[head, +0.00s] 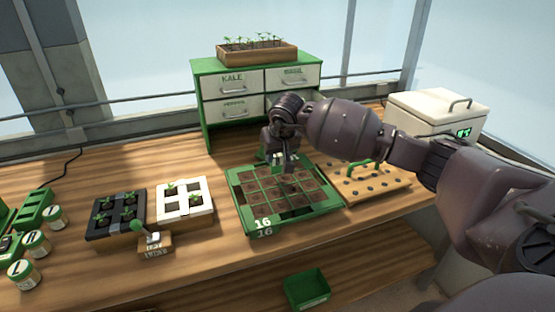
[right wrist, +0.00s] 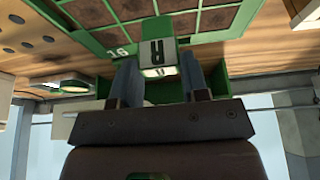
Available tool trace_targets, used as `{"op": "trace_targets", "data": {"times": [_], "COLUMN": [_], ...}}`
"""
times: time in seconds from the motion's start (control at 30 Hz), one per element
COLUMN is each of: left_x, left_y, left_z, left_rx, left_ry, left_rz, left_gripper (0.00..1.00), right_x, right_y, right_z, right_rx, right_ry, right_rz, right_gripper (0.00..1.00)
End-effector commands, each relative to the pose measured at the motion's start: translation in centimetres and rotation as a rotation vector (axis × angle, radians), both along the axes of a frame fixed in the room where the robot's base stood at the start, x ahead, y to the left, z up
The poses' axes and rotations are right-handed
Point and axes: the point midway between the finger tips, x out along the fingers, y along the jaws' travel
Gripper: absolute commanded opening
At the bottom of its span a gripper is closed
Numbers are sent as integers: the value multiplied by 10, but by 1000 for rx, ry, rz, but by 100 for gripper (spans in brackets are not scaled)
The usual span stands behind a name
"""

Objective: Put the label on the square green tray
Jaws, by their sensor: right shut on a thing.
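The square green tray (head: 240,205) lies on the wooden bench, with several soil-filled cells and the number 16 on its front rim. Its green rim also shows at the top of the right wrist view (right wrist: 215,37). My right gripper (head: 284,163) is above the tray's back part, pointing down. I cannot tell whether the label touches the tray. My left gripper is not in view.
A drilled wooden board with a green handle (head: 361,168) adjoins the tray on the right. A drawer cabinet (head: 205,100) stands behind, and a white box (head: 425,113) back right. Black (head: 101,232) and white (head: 205,212) seedling trays and jars (head: 35,243) are left. A green bin (head: 306,288) is below.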

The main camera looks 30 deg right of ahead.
Motion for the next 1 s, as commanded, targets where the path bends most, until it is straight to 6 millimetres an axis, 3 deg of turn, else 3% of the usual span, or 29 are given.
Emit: {"op": "trace_targets", "data": {"times": [0.13, 0.57, 0.6, 0.73, 1.0], "left_x": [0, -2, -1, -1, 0], "left_y": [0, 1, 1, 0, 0], "left_z": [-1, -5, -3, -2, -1], "left_rx": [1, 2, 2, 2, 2], "left_ry": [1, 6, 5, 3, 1], "left_rz": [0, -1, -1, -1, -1], "left_gripper": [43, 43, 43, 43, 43], "right_x": [0, 0, 0, 0, 0], "right_y": [0, 0, 0, 0, 0], "right_z": [-19, -25, -24, -23, -23], "right_rx": [1, -1, -1, 0, 0], "right_ry": [2, 1, 0, 0, 0], "right_rz": [-1, 0, 0, 0, -1], "right_gripper": [19, 19, 47, 67, 67]}}
